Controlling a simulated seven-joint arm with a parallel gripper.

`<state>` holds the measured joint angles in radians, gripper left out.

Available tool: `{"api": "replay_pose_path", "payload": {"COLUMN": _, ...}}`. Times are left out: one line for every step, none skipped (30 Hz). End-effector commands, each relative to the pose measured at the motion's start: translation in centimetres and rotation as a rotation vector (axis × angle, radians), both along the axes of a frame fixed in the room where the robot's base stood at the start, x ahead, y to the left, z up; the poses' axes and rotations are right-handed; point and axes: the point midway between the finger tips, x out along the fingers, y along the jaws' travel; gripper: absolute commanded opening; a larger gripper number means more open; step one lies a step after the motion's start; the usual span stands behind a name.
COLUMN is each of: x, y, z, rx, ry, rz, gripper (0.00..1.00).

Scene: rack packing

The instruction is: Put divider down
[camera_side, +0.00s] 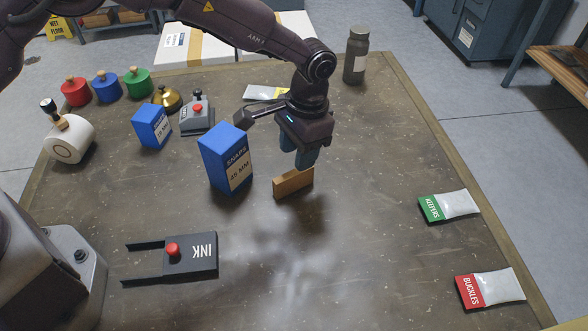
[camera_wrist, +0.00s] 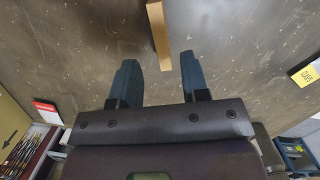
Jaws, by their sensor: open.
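The divider, a thin light-wood slab (camera_side: 293,183), stands on its long edge on the dark worktable (camera_side: 340,240), just right of the blue SNAPS box. In the wrist view the divider (camera_wrist: 157,30) shows at the top centre, lined up with the gap between my fingers. My gripper (camera_side: 306,160) points down with blue-grey fingers close above and beside the divider's right end. In the wrist view my gripper (camera_wrist: 160,64) is open, its fingers apart. The side view does not clearly show whether the fingers touch the divider.
A blue SNAPS 45 MM box (camera_side: 222,160) stands close left, with a smaller blue box (camera_side: 151,127) behind. A black INK tool (camera_side: 190,255) lies front left. KEEPERS (camera_side: 447,206) and BUCKLES (camera_side: 489,288) packets lie right. A bottle (camera_side: 355,55) stands at the back. The table's front middle is clear.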

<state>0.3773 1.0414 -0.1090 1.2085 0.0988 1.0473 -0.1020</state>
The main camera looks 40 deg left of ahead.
Motion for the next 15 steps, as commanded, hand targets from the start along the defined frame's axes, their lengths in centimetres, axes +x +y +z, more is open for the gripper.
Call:
{"api": "replay_pose_path", "payload": {"x": 0.2, "y": -0.1, "z": 1.1, "rx": -0.002, "ry": -0.004, "rz": 0.000, "gripper": 0.42}}
{"api": "replay_pose_path", "payload": {"x": 0.3, "y": -0.1, "z": 1.6, "rx": -0.002, "ry": -0.004, "rz": 0.000, "gripper": 0.42}}
{"api": "replay_pose_path", "payload": {"x": 0.4, "y": -0.1, "z": 2.2, "rx": -0.002, "ry": -0.004, "rz": 0.000, "gripper": 0.42}}
{"api": "replay_pose_path", "payload": {"x": 0.4, "y": -0.1, "z": 2.5, "rx": -0.001, "ry": -0.003, "rz": 0.000, "gripper": 0.42}}
{"api": "replay_pose_path", "payload": {"x": 0.5, "y": -0.1, "z": 2.8, "rx": -0.001, "ry": -0.002, "rz": 0.000, "gripper": 0.42}}
{"api": "replay_pose_path", "payload": {"x": 0.5, "y": -0.1, "z": 3.2, "rx": -0.001, "ry": -0.002, "rz": 0.000, "gripper": 0.42}}
{"api": "replay_pose_path", "payload": {"x": 0.5, "y": -0.2, "z": 3.4, "rx": -0.001, "ry": -0.002, "rz": 0.000, "gripper": 0.42}}
{"api": "replay_pose_path", "payload": {"x": 0.6, "y": -0.2, "z": 3.6, "rx": -0.001, "ry": -0.002, "rz": 0.000, "gripper": 0.42}}
{"api": "replay_pose_path", "payload": {"x": 0.6, "y": -0.2, "z": 3.8, "rx": 0.000, "ry": -0.001, "rz": 0.000, "gripper": 0.42}}
{"api": "replay_pose_path", "payload": {"x": 0.6, "y": -0.2, "z": 3.9, "rx": 0.000, "ry": -0.001, "rz": 0.000, "gripper": 0.42}}
{"api": "replay_pose_path", "payload": {"x": 0.6, "y": -0.2, "z": 3.9, "rx": 0.001, "ry": 0.000, "rz": 0.000, "gripper": 0.42}}
{"api": "replay_pose_path", "payload": {"x": 0.6, "y": -0.2, "z": 3.9, "rx": 0.001, "ry": 0.000, "rz": 0.001, "gripper": 0.42}}
{"api": "replay_pose_path", "payload": {"x": 0.6, "y": -0.2, "z": 4.0, "rx": 0.001, "ry": 0.000, "rz": 0.001, "gripper": 0.42}}
{"api": "replay_pose_path", "payload": {"x": 0.6, "y": -0.1, "z": 3.9, "rx": 0.001, "ry": 0.000, "rz": 0.001, "gripper": 0.42}}
{"api": "replay_pose_path", "payload": {"x": 0.6, "y": -0.1, "z": 3.9, "rx": 0.001, "ry": 0.000, "rz": 0.001, "gripper": 0.42}}
